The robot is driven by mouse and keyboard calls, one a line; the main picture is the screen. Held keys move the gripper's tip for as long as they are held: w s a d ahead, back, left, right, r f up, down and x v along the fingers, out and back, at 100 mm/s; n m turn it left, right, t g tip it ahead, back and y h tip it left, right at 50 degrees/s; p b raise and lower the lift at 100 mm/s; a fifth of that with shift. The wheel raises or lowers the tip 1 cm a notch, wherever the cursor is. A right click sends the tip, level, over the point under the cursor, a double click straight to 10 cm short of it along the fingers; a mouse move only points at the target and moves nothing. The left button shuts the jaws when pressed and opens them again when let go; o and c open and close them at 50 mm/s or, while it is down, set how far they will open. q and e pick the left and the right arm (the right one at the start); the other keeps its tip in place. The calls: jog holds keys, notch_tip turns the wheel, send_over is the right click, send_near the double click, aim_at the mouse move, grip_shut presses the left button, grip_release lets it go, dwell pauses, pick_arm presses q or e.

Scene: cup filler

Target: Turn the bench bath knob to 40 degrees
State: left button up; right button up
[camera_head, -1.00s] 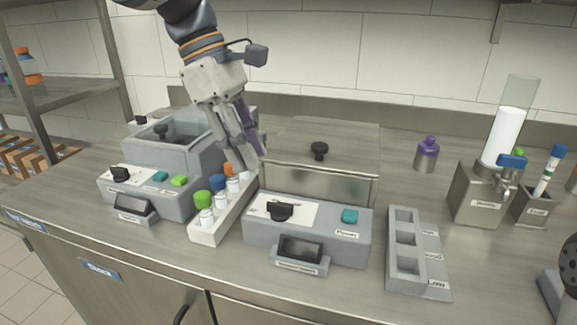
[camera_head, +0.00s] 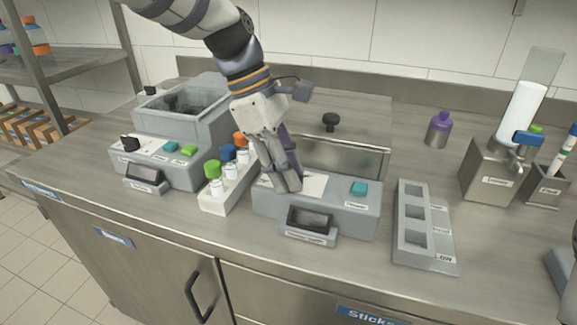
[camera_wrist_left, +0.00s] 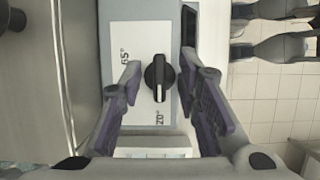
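The bench bath's front control box (camera_head: 340,222) stands mid-counter, with a teal button (camera_head: 359,188) and a small dark display (camera_head: 309,219). My left gripper (camera_head: 284,188) reaches down over the dial plate on its left part and hides the knob in the head view. In the left wrist view, the black knob (camera_wrist_left: 158,78) with a white pointer mark sits on a white plate (camera_wrist_left: 140,45) marked 65° and 20°. The left gripper (camera_wrist_left: 160,95) is open, its purple-padded fingers on either side of the knob, apart from it. The pointer is toward the 20° end.
A white rack (camera_head: 217,202) with capped tubes stands close left of the control box. A similar grey unit (camera_head: 165,165) is further left. A grey slotted holder (camera_head: 424,228) stands to the right. A metal dispenser (camera_head: 488,172) and purple-capped bottle (camera_head: 438,130) are at the back right.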

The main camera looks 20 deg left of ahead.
pick_arm(q)
grip_shut()
jog(key=shift+m, duration=0.4)
jog(key=m+g, duration=0.1)
jog(key=m, duration=0.3)
jog(key=shift+w+f+g, duration=0.1)
jog(key=shift+g, duration=0.3)
jog(key=m+g+y+b, duration=0.1)
jog(key=m, duration=0.2)
jog(key=shift+m+g+y, duration=0.4)
jog(key=shift+m+y, duration=0.2)
jog(key=shift+m, duration=1.2)
pick_arm(e)
jog(key=shift+s+f+g, duration=0.4)
jog(key=shift+s+f, duration=0.5)
jog(key=shift+s, duration=0.05)
pick_arm(q)
jog(key=shift+m, duration=0.3)
grip_release()
